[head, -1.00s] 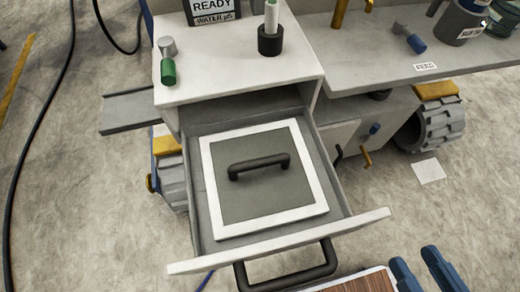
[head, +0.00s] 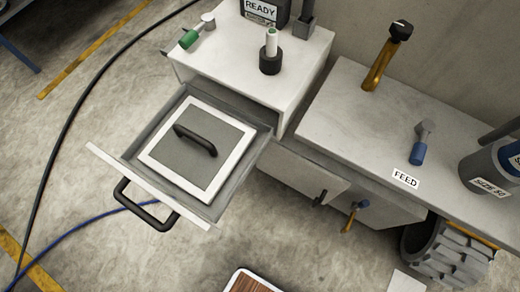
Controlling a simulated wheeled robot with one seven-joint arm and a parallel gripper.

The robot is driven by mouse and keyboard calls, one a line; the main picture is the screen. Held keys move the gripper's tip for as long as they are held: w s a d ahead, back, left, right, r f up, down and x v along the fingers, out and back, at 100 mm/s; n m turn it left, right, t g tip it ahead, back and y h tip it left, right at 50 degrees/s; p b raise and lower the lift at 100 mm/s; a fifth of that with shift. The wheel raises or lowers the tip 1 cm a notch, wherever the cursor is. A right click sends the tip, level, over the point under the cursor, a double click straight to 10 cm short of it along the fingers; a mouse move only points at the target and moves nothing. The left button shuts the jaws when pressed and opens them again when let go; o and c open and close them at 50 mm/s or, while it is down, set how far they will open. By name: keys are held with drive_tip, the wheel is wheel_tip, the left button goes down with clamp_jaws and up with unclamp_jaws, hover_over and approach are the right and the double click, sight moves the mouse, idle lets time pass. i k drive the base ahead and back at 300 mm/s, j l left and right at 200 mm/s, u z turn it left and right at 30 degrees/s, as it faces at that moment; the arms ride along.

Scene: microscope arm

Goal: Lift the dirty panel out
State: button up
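The panel (head: 211,166) is a flat grey square with a white border. It lies inside the open drawer (head: 128,163) in the head view. A dark bar handle (head: 196,140) stands on top of the panel. Whether the panel is dirty cannot be told from this view. The drawer is pulled out of the white cabinet (head: 257,75), and a black pull handle (head: 146,208) is on its front. My gripper is not in view.
A green-handled tool (head: 190,38) and a dark holder (head: 270,60) stand on the cabinet. A counter at right holds a blue-handled tool (head: 420,148) and a grey container (head: 492,166). A wood-brown surface with a white rim (head: 256,282) shows at the bottom. Cables cross the floor.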

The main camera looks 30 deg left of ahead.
sight(197, 148)
drive_tip(key=l+u, duration=0.4)
drive_tip(key=l, duration=0.4)
drive_tip(key=k+l+u, duration=0.1)
drive_tip(key=l+u, duration=0.35)
drive_tip(key=l, duration=0.35)
drive_tip(key=u, duration=0.4)
drive_tip(key=i+j, duration=0.1)
drive_tip(key=j, duration=0.15)
